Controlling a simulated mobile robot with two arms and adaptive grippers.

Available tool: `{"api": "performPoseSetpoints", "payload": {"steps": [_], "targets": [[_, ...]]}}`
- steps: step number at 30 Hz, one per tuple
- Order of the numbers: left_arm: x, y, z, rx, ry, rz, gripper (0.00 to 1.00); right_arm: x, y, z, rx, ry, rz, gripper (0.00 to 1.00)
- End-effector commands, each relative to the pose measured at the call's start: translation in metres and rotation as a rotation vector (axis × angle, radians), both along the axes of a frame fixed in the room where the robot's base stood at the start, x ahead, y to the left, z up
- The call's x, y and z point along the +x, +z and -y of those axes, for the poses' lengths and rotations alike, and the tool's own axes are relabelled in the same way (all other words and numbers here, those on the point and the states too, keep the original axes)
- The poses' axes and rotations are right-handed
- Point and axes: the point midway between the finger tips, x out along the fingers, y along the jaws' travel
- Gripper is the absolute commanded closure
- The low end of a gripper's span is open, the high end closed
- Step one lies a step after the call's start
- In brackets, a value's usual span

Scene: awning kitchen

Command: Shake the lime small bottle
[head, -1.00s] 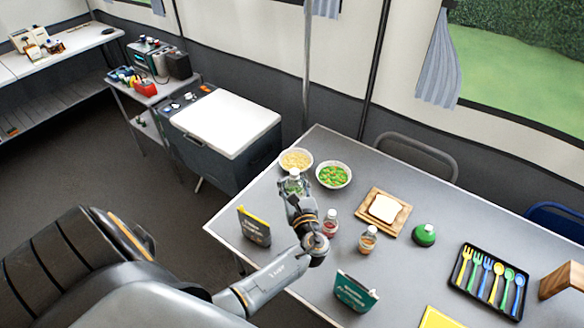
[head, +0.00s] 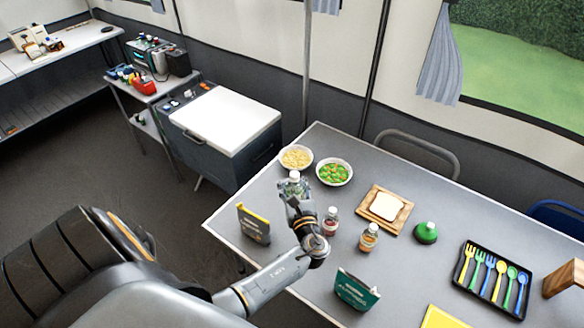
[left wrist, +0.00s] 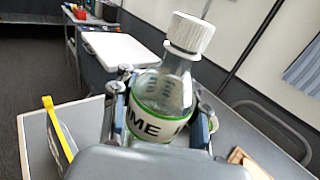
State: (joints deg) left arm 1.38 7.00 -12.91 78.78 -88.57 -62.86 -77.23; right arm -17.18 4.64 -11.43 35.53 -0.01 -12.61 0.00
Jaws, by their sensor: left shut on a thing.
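The lime small bottle (left wrist: 164,92) is clear, with a white cap and a green-edged label reading "IME" in the left wrist view. My left gripper (left wrist: 160,125) is shut on it, with one finger on each side of the label. The bottle is tilted a little in that view. In the head view the bottle (head: 293,184) shows at the end of my left arm, over the table's left part. My left gripper (head: 298,203) partly hides it there. I cannot tell its exact height above the table. My right gripper is not in view.
Close by on the table (head: 290,265) are two bowls (head: 296,158) (head: 334,173), two small bottles (head: 331,221) (head: 368,238) and a dark packet (head: 254,225). Bread on a board (head: 385,207), a green bottle (head: 426,233), a teal packet (head: 355,290) and a cutlery tray (head: 495,279) lie farther right.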

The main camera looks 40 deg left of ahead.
Motion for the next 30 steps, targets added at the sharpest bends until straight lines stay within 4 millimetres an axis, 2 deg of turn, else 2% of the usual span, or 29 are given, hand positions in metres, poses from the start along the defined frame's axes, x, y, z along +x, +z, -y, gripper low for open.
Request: {"api": "performPoseSetpoints", "payload": {"steps": [1, 2, 12, 14, 17, 24, 26, 30], "targets": [[0.001, -0.008, 0.000, 0.001, 0.000, 0.002, 1.00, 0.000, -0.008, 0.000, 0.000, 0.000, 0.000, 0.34], [0.001, -0.006, 0.000, 0.001, 0.000, 0.003, 1.00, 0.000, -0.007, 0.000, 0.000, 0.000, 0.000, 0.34], [0.001, 0.046, 0.000, 0.002, 0.000, 0.001, 1.00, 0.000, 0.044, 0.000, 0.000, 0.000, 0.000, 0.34], [0.000, 0.049, 0.000, 0.002, 0.000, 0.001, 1.00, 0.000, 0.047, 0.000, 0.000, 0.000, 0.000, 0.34], [0.000, 0.040, 0.000, 0.001, 0.000, 0.000, 1.00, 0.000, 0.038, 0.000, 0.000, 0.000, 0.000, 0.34], [0.000, -0.003, 0.000, 0.001, -0.001, 0.001, 1.00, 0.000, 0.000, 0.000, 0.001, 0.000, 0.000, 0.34], [0.001, -0.008, 0.000, 0.002, -0.001, 0.001, 1.00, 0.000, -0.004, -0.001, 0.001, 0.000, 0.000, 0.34], [0.001, -0.005, 0.000, 0.002, -0.001, 0.003, 1.00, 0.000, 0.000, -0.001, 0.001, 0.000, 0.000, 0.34]]}}
